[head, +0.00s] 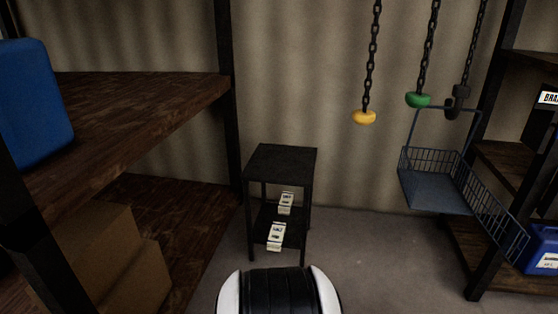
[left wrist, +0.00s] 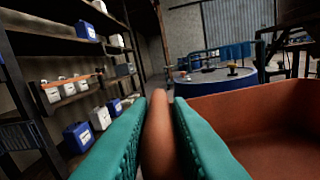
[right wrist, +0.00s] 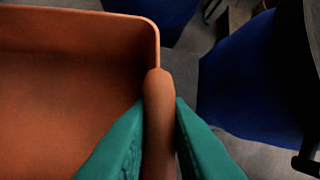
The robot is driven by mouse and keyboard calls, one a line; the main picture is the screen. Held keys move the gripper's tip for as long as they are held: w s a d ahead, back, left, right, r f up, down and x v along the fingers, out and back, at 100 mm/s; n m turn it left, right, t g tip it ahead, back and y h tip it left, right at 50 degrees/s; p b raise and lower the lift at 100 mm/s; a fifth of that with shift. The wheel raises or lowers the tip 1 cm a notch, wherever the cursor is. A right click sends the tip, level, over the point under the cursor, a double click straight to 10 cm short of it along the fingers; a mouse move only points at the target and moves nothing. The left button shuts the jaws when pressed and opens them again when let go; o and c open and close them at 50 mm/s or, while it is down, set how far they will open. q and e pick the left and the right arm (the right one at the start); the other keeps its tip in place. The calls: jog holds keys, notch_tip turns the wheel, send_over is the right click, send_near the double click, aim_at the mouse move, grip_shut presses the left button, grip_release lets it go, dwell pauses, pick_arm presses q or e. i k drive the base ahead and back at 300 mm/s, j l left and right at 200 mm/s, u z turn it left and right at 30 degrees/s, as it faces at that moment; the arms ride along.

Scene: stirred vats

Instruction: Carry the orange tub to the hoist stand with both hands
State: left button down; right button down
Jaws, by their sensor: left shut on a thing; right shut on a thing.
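The orange tub shows in the left wrist view (left wrist: 268,122) and in the right wrist view (right wrist: 60,90), with part of its wall and inside visible. My left gripper (left wrist: 159,108) has its teal fingers shut on an orange handle at the tub's side. My right gripper (right wrist: 160,108) is shut on another orange handle next to a tub corner. Neither gripper nor the tub is in the head view. A small black stand (head: 281,161) with a bare top stands near the wall there; I cannot tell if it is the hoist stand.
Two labelled packets (head: 276,236) lie low at the black stand. Shelves (head: 130,95) flank the left side. Grey floor (head: 365,245) is clear right of the stand.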

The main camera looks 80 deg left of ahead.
aim_at(281, 160)
jog(key=u, duration=2.55)
jog(key=i+l+u, duration=0.1)
jog(key=i+u, duration=0.3)
jog(key=i, duration=0.5)
jog(key=i+l, duration=0.15)
jog(key=i, duration=0.65)
jog(key=i+l, duration=0.15)
jog(key=i, duration=0.6)
jog(key=i+l, duration=0.15)
jog(key=i, duration=0.65)
